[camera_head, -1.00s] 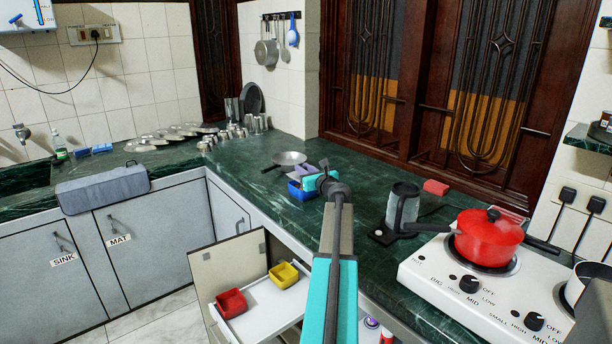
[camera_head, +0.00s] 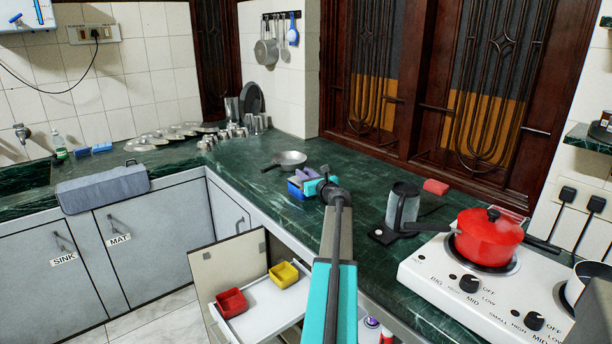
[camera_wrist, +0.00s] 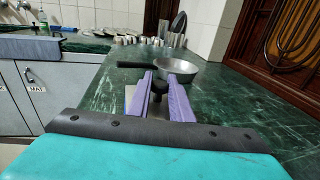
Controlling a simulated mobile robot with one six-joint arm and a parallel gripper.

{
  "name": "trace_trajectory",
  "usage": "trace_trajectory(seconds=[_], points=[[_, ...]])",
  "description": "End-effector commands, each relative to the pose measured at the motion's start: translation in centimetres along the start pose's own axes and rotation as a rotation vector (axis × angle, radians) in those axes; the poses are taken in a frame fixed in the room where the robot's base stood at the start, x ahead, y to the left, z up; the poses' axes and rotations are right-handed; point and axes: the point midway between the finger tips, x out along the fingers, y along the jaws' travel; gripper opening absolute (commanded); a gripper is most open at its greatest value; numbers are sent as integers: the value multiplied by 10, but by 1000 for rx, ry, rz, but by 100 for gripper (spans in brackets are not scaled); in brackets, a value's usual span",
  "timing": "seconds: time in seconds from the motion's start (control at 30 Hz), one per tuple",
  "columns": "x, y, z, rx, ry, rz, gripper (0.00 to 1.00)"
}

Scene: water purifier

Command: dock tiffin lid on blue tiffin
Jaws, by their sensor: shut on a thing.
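My gripper (camera_head: 318,174), with purple fingers, is over the blue tiffin (camera_head: 296,190) on the green counter. In the wrist view my gripper (camera_wrist: 160,78) is shut on the black knob of the tiffin lid (camera_wrist: 157,107), whose grey surface shows between the fingers. A sliver of blue shows left of the fingers in the wrist view. The arm and fingers hide much of the tiffin and the lid. I cannot tell whether the lid touches the tiffin's rim.
A grey pan (camera_head: 290,158) stands just behind the tiffin. A dark grey mug (camera_head: 402,206) and a stove (camera_head: 480,290) with a red pot (camera_head: 487,240) are to the right. Red (camera_head: 231,301) and yellow (camera_head: 284,274) containers sit on a pulled-out shelf below.

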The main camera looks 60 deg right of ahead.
Motion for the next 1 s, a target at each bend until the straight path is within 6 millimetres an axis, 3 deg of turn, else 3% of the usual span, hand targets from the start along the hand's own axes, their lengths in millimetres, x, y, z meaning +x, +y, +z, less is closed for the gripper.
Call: trace_trajectory(seconds=[0.57,0.6,0.7,1.0], points=[[1,0,-10,0,0,0,0],[1,0,-10,-1,0,0,24],[1,0,-9,-1,0,0,38],[1,1,-9,-1,0,0,38]])
